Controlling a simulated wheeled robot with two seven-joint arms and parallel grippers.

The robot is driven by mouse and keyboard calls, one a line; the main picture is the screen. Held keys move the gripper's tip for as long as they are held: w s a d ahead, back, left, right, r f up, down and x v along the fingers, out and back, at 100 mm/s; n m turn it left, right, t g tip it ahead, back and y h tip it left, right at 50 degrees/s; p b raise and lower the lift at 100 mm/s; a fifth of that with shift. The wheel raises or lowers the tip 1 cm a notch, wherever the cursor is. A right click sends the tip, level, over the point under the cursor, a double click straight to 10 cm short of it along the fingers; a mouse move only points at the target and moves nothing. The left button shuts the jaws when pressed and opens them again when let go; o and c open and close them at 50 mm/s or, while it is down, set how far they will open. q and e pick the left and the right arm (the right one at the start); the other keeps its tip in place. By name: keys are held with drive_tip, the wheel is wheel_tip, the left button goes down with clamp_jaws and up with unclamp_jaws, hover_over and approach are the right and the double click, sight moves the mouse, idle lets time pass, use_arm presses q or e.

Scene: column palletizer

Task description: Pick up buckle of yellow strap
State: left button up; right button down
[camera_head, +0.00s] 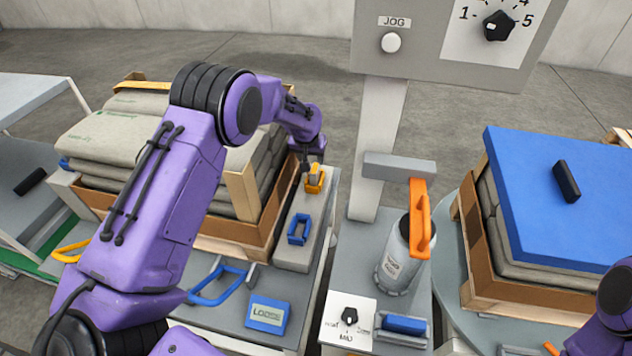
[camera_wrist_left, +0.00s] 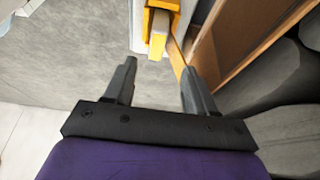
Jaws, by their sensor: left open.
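The yellow buckle (camera_head: 315,180) sits at the far end of a narrow grey block (camera_head: 298,255), beside the wooden crate with the sacks. In the left wrist view the yellow buckle (camera_wrist_left: 158,32) shows at the top, just beyond the fingertips and roughly midway between them. My left gripper (camera_wrist_left: 153,75) is open, with nothing between its fingers. In the head view my left gripper (camera_head: 312,158) is right above and behind the buckle; its fingers are small and partly hidden there. My right arm shows only as a purple part at the lower right edge; its gripper is out of frame.
A blue buckle (camera_head: 298,229) sits on the same block, nearer. The crate (camera_head: 258,240) of stacked sacks stands close on the left. A grey post (camera_head: 380,150) with a control panel rises to the right. A blue handle (camera_head: 217,287) and a LOOSE sign (camera_head: 268,314) lie in front.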

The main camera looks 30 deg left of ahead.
sight(315, 169)
use_arm(q)
drive_tip(key=x, duration=0.8)
drive_tip(key=shift+d, duration=0.3)
drive_tip(key=shift+s+r, duration=0.1)
drive_tip(key=shift+s, duration=0.05)
clamp_jaws()
